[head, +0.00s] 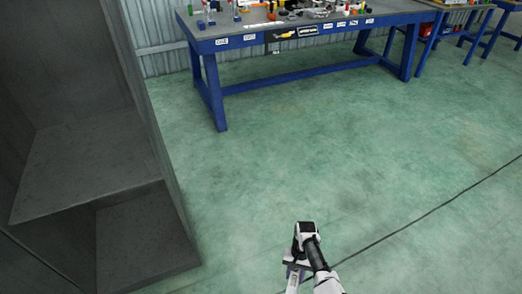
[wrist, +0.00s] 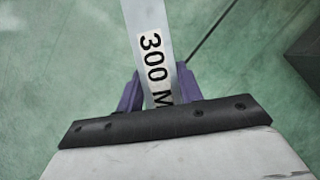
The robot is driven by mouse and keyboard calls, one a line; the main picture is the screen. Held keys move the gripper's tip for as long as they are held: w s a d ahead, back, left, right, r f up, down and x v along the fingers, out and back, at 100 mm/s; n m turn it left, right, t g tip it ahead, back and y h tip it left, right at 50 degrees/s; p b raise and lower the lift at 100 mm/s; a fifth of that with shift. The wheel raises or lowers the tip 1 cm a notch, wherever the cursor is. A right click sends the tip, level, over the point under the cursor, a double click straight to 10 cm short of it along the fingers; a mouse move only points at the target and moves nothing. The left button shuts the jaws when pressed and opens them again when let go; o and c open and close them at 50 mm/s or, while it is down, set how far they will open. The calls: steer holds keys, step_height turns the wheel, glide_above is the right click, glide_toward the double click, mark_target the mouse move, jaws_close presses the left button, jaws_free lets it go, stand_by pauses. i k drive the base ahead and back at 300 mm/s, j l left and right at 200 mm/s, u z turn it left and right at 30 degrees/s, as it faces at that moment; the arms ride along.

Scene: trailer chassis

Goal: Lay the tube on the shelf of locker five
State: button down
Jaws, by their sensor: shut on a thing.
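My gripper (wrist: 158,88) has two purple fingers closed on a long pale piece, which I take to be the tube (wrist: 148,22). It bears a white label reading "300 M", with the rest hidden by the gripper. The tube runs away from the gripper and out of the top of the wrist view. In the head view my gripper (head: 296,265) is low at the bottom centre, over the floor, and the tube (head: 292,284) shows only as a small pale strip. A dark grey open locker (head: 150,110) with a shelf (head: 85,150) stands at the left, apart from my gripper. No locker number is visible.
A blue workbench (head: 300,82) with labels and small items on top stands at the back. Another blue bench (head: 480,30) is at the far right. The green floor (head: 350,150) between bench and locker is clear. A dark block (wrist: 305,50) shows at the wrist view's right edge.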

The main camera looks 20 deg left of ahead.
mark_target(89, 176)
steer(key=k+u, duration=0.15)
steer(key=u, duration=0.15)
steer(key=k+u, duration=0.15)
steer(key=u, duration=1.2)
